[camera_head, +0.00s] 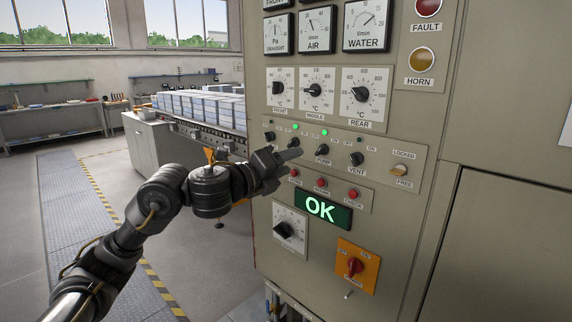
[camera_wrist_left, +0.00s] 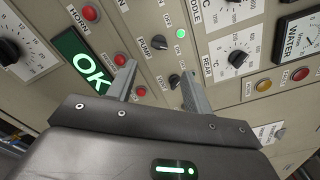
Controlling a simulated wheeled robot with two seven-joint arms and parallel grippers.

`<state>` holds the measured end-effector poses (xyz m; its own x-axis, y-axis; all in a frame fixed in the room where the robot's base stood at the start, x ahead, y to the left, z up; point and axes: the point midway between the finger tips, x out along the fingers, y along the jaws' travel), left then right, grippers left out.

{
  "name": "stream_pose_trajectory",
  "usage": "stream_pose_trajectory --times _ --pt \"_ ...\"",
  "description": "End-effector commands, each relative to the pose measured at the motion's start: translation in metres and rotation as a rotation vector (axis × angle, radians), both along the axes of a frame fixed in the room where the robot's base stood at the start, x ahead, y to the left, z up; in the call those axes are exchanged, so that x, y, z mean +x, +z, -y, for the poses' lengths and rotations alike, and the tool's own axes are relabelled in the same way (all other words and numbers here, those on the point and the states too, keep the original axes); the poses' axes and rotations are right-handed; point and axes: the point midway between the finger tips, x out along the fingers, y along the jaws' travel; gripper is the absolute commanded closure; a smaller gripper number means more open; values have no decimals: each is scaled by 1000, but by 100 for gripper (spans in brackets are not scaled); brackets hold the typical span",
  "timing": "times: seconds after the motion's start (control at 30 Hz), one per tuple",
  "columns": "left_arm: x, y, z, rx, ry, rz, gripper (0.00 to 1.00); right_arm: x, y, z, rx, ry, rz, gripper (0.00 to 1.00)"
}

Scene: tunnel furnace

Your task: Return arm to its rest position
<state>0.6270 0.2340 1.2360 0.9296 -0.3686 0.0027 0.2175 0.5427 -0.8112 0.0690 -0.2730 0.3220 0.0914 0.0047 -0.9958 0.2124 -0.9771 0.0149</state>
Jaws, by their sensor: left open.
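My left arm comes in from the left in the head view. Its gripper (camera_head: 284,158) is in front of the control panel (camera_head: 385,135), by the row of knobs. In the left wrist view the gripper (camera_wrist_left: 158,88) shows two fingers spread apart with nothing between them. Panel knobs, among them a black knob (camera_wrist_left: 174,80), appear behind the gap; I cannot tell whether a finger touches the panel. The green OK display (camera_head: 320,209) is lit below the gripper, and two green lamps (camera_head: 324,132) glow above it. My right gripper is not in view.
The cabinet fills the right side. An orange plate with a red switch (camera_head: 355,267) sits low on it. A conveyor with grey-white blocks (camera_head: 200,107) runs behind my arm. Shelves (camera_head: 55,115) stand at the back left. The floor at the left is open.

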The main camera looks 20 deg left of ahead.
Motion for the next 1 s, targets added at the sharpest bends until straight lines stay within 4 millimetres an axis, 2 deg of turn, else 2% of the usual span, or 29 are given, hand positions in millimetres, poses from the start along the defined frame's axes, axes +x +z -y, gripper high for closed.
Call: stream_pose_trajectory --times 0.43,0.57,0.67,0.77,0.8,0.87,0.9,0.97,1.0 --pt "0 -1 0 -1 0 -2 49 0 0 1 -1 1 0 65" --pt "13 -22 -1 -62 1 -63 49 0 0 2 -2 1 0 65" --pt "37 -66 -3 -193 11 -187 49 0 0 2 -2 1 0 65" --pt "64 -136 -9 -377 44 -352 49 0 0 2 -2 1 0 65" --pt "72 -168 -12 -453 66 -418 49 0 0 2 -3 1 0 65" --pt "81 -217 -16 -562 104 -511 49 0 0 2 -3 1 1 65" --pt "84 -250 -20 -629 133 -568 49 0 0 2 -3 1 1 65" --pt "84 -299 -24 -724 180 -647 49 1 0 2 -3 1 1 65" --pt "83 -331 -27 -783 214 -696 49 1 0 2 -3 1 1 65"
